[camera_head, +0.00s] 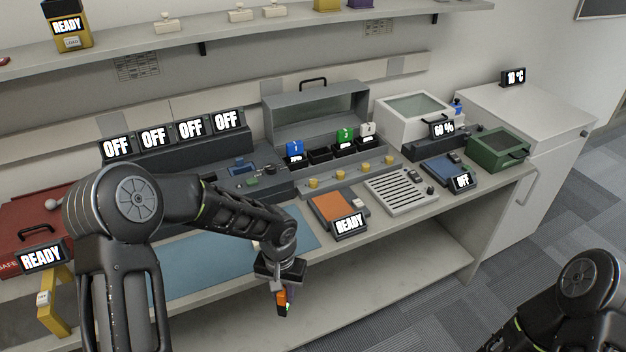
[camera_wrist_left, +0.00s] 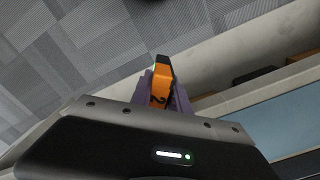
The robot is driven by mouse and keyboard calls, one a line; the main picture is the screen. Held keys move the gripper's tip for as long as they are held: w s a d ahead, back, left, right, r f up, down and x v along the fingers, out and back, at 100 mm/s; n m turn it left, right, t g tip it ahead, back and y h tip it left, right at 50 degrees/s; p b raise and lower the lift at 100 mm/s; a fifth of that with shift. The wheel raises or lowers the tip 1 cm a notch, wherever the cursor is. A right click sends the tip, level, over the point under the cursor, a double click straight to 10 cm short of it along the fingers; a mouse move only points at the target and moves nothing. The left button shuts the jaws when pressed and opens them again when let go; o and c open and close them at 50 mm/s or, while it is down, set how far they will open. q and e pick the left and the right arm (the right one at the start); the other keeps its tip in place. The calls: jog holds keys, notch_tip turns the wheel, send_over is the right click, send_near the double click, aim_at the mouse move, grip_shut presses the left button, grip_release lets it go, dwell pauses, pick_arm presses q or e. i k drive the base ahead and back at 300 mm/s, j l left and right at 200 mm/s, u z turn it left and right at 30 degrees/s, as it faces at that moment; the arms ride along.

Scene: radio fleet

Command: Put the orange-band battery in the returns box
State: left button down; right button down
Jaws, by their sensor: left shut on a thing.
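My left gripper (camera_head: 281,289) is shut on the orange-band battery (camera_head: 281,299), in front of the bench's front edge in the head view. The battery shows an orange side, with some green and dark at its lower end. In the left wrist view, the battery (camera_wrist_left: 160,88) sits between the fingers, with a dark mark on its orange face. No label in view names a returns box. My right gripper is out of view; only part of its arm shows at the lower right.
A blue mat (camera_head: 190,265) lies on the bench beneath my left arm. An orange pad with a READY display (camera_head: 348,223), a slotted grey tray (camera_head: 401,191) and a green box (camera_head: 498,148) stand to the right. A charger row holds blue, green and white-topped batteries (camera_head: 345,137). A red case (camera_head: 35,215) is at left.

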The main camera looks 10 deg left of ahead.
aim_at(320, 159)
jog(key=i+l+u, duration=0.1)
jog(key=l, duration=0.35)
jog(key=i+l, duration=0.15)
jog(key=l, duration=0.3)
jog(key=i+l+u, duration=0.15)
jog(key=l, duration=0.3)
jog(key=i+l+u, duration=0.1)
jog(key=l, duration=0.35)
